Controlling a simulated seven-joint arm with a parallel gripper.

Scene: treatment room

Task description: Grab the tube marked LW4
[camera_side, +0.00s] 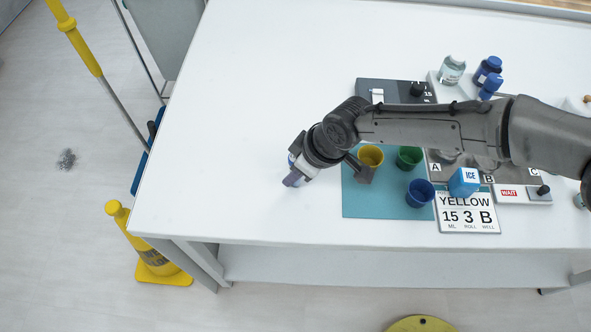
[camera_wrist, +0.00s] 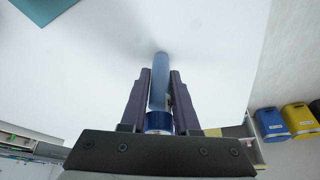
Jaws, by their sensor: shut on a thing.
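My gripper (camera_side: 294,179) is over the bare left part of the white table in the side view. In the wrist view, my gripper's two dark fingers (camera_wrist: 160,90) are shut on a slim pale blue tube (camera_wrist: 159,82) with a darker blue end (camera_wrist: 158,122) near the palm. The tube's far end sticks out past the fingertips. No marking on it can be read, so I cannot tell if it is LW4. In the side view, my gripper mostly hides the tube.
A teal mat (camera_side: 364,206) with yellow (camera_side: 371,157), green (camera_side: 409,158) and blue (camera_side: 420,192) cups lies to the right. Beside it are a blue ICE block (camera_side: 464,181) and a YELLOW 15 3 B card (camera_side: 468,221). Bottles (camera_side: 488,70) stand behind. The table's left is clear.

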